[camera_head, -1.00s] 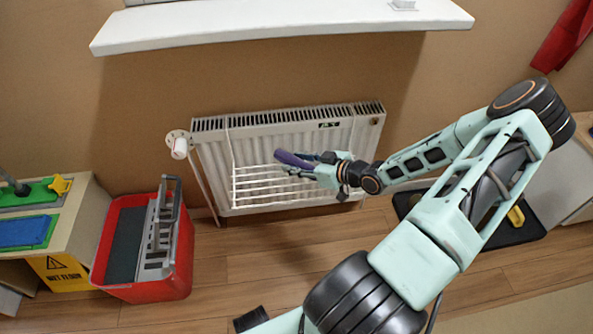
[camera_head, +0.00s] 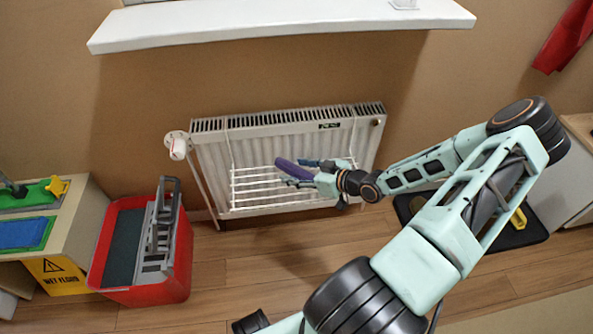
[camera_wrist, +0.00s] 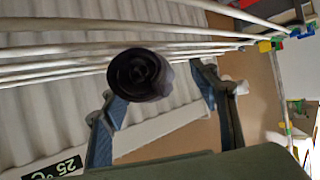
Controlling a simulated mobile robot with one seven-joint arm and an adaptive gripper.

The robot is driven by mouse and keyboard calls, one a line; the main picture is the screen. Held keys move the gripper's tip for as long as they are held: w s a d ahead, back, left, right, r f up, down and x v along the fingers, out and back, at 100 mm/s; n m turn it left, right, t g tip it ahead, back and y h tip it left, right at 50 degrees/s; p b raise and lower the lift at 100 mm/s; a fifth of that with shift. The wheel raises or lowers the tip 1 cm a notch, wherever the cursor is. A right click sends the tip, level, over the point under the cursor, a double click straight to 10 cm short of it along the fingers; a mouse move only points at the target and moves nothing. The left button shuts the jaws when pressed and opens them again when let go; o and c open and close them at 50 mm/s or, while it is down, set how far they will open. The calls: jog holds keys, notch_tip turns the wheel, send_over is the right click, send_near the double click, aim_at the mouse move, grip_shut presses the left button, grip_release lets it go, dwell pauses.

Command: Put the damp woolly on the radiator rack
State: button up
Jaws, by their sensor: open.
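The woolly is a rolled purple cloth (camera_head: 291,168), lying at the front of the white wire radiator rack (camera_head: 262,193). In the wrist view its dark spiral end (camera_wrist: 140,75) faces me, in front of the rack's bars (camera_wrist: 55,51). My gripper (camera_head: 306,172) is open beside the roll. In the wrist view the fingers of my gripper (camera_wrist: 158,88) stand spread on either side of the roll; the left one is close to it and a gap shows at the right. The roll's underside is hidden, so its contact with the bars cannot be made out.
The white radiator (camera_head: 290,135) stands behind the rack, with a valve (camera_head: 178,148) at its left. A white sill (camera_head: 270,22) overhangs above. A red mop bucket (camera_head: 180,275) stands left on the floor. A black tray (camera_head: 505,232) lies right.

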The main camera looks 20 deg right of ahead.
jog(key=shift+r, duration=0.25)
jog(key=p+v, duration=0.3)
jog(key=v, duration=0.9)
